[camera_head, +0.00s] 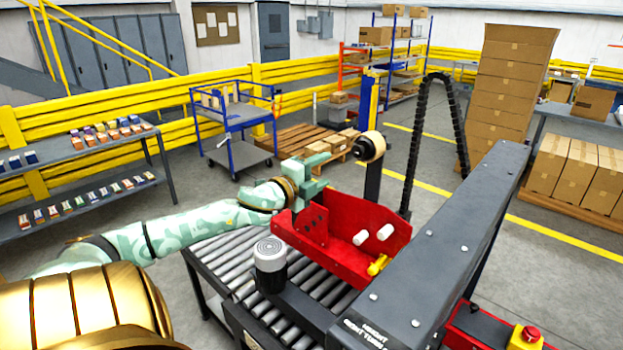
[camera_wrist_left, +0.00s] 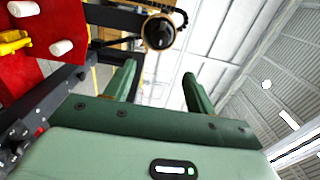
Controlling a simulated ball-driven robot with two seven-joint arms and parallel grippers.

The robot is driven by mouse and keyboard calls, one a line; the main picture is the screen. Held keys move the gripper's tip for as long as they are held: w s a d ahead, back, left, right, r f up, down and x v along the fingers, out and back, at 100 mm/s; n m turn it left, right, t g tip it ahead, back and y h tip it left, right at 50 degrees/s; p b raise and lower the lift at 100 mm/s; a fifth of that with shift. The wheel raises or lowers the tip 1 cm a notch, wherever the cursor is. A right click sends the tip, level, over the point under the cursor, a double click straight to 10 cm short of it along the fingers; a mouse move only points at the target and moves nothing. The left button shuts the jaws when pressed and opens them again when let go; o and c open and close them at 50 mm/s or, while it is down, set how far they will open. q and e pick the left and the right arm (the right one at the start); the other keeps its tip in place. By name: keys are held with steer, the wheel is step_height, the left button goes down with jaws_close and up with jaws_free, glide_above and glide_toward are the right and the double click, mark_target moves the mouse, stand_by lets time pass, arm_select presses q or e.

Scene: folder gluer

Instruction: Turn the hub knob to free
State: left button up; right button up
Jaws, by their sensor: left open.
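A round black-and-tan hub (camera_head: 369,147) sits on top of a dark post behind the red bracket. It also shows in the left wrist view (camera_wrist_left: 159,32), end-on, with a dark centre and a tan rim. I cannot read any marking or setting on it. My left gripper (camera_head: 318,167) is to the left of the hub, above the back left of the red bracket. In the left wrist view its two green fingers (camera_wrist_left: 158,70) stand apart with nothing between them, and the hub lies beyond them, apart from them. My right gripper is not in view.
The red bracket (camera_head: 335,254) carries two white pegs (camera_head: 384,232) and a yellow handle (camera_head: 378,265). It stands over a roller conveyor (camera_head: 222,265). A long grey beam (camera_head: 440,250) runs along the right. A black cable chain (camera_head: 413,140) arches right of the hub.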

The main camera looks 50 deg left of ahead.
arm_select(q)
steer(key=shift+s+d, duration=0.15)
steer(key=shift+s, duration=1.4)
